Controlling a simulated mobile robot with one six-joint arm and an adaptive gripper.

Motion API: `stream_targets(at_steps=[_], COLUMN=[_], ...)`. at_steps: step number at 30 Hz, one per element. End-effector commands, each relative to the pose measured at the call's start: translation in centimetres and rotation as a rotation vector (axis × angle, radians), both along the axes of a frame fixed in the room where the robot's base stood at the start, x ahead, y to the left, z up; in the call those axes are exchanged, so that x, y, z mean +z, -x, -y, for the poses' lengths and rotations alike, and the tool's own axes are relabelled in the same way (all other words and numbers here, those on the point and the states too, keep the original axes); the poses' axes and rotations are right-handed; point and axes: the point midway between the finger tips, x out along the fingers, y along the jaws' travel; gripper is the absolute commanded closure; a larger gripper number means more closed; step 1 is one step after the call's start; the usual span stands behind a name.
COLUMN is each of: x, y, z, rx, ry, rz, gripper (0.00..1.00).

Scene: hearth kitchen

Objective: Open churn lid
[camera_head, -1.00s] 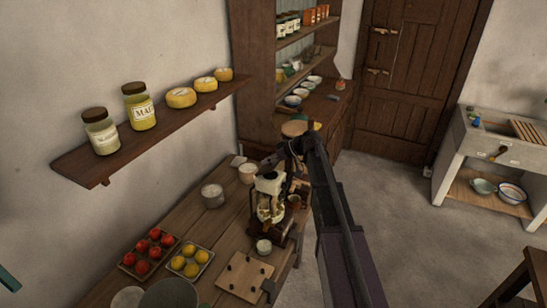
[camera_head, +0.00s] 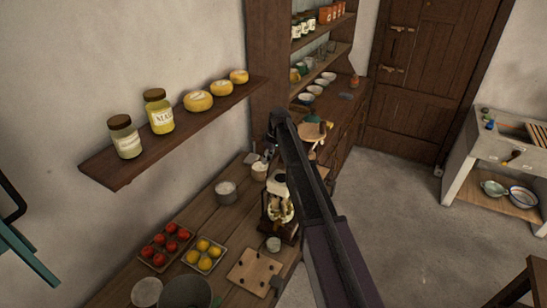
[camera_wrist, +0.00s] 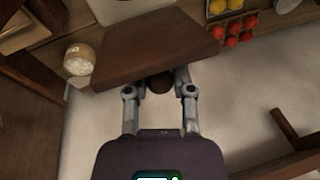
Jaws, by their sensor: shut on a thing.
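My gripper (camera_wrist: 161,76) shows in the wrist view, with its fingers shut on a dark round knob (camera_wrist: 160,84). A broad dark brown wooden slab (camera_wrist: 150,55), which I take to be the churn lid, lies right at the fingertips and covers part of the table behind. In the head view, a device with a pale top and a glass-like body (camera_head: 280,200) stands on the table, partly hidden by my arm. I cannot tell for certain whether it is the churn.
A wall shelf (camera_head: 180,135) with jars hangs at left; a dresser (camera_head: 272,60) stands behind.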

Motion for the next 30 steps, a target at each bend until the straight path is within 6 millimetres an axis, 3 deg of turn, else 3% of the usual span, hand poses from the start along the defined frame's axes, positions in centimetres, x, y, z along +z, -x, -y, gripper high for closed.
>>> stream_targets(at_steps=[13, 30], x=[-1.2, -1.2], y=[-1.0, -0.9], z=[-2.0, -2.3], rx=[0.004, 0.002], ry=[0.253, 0.300], rz=[-0.175, -0.207], gripper=[1.00, 1.00])
